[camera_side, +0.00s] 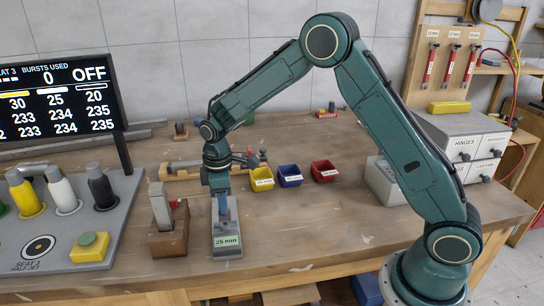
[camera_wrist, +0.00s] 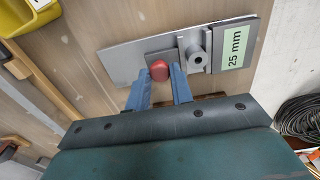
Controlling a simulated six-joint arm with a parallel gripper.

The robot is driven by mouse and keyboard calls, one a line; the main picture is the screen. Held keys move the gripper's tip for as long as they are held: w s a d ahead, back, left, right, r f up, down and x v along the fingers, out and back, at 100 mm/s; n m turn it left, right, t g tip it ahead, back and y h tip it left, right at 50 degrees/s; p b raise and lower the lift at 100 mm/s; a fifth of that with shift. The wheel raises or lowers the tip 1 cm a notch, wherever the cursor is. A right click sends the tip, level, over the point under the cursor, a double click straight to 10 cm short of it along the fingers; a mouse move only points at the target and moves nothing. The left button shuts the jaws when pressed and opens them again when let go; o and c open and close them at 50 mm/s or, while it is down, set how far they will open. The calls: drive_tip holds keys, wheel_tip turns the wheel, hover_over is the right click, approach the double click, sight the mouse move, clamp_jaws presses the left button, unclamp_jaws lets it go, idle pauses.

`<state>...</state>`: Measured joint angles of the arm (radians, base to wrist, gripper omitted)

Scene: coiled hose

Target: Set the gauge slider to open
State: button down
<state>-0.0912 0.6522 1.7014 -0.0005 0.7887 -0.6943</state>
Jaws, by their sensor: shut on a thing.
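The gauge (camera_side: 230,252) is a flat grey metal block on the bench, with a green "25 mm" label at its near end. In the wrist view the gauge (camera_wrist: 118,60) lies across the top, with the label (camera_wrist: 236,47) at the right. Its slider has a red knob (camera_wrist: 160,71) near the middle of the plate, left of a round grey post (camera_wrist: 196,58). My gripper (camera_side: 223,208) points down over the gauge. In the wrist view its blue fingers (camera_wrist: 161,76) are shut on the slider at the red knob. The side view hides the knob behind the gripper.
A wooden block (camera_side: 168,243) with an upright metal piece stands close left of the gauge. Yellow (camera_side: 262,184), blue (camera_side: 290,181) and red (camera_side: 324,176) bins stand behind. The bench right of the gauge is clear.

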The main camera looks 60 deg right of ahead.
drive_tip(key=shift+w+d, duration=1.4)
drive_tip(key=shift+r, duration=0.1)
drive_tip(key=c, duration=1.2)
unclamp_jaws()
drive_tip(key=shift+r, duration=0.2)
wheel_tip(320, 180, up, 13)
drive_tip(key=shift+r, duration=0.15)
